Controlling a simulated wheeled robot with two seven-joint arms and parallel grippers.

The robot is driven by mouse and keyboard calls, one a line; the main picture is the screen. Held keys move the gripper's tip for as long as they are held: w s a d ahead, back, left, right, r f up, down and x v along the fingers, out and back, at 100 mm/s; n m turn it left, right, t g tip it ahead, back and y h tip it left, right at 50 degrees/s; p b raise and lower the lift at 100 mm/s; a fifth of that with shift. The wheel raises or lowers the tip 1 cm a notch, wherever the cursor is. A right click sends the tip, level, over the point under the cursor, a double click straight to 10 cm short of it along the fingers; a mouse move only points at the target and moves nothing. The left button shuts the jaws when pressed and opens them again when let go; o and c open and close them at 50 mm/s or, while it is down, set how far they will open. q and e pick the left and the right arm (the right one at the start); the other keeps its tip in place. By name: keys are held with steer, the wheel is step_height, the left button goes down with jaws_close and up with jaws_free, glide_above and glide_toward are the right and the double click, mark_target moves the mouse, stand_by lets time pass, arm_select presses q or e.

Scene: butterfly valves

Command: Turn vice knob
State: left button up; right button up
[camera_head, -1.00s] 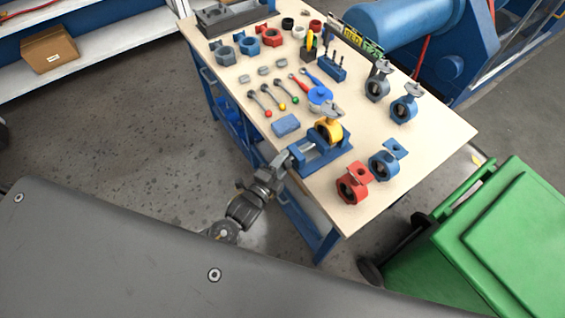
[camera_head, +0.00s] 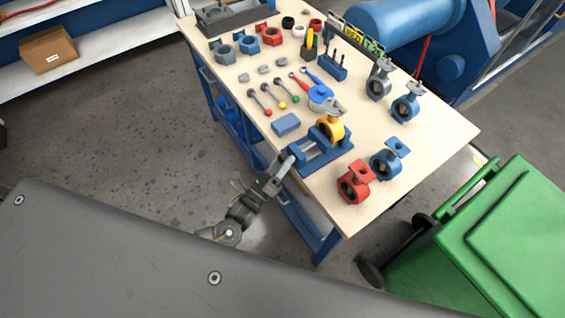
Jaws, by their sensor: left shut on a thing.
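The blue vice (camera_head: 322,156) stands at the near left edge of the wooden workbench. A yellow valve body (camera_head: 332,127) with a grey top sits at its far jaw. My left gripper (camera_head: 287,166) is at the near left end of the vice, at the bench edge. It is shut on the vice knob, which my fingers mostly hide. My right gripper is not in view.
On the workbench (camera_head: 430,148), a red valve (camera_head: 354,182) and a blue valve (camera_head: 386,160) stand right of the vice. A blue block (camera_head: 286,124) and several levers lie behind it. A green bin (camera_head: 500,240) stands right of the bench.

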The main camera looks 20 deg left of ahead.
arm_select(q)
steer(key=shift+s+f+m+h, duration=0.1)
steer(key=shift+f+m+h, duration=0.1)
steer(key=shift+m+h, duration=0.95)
steer(key=shift+m+y, duration=0.35)
steer(key=shift+m, duration=0.2)
steer(key=o, duration=1)
steer(key=shift+r, duration=0.1)
steer(key=b+v, duration=0.3)
steer(key=v, duration=0.7)
steer(key=shift+s+a, duration=0.2)
steer(key=shift+s, duration=0.1)
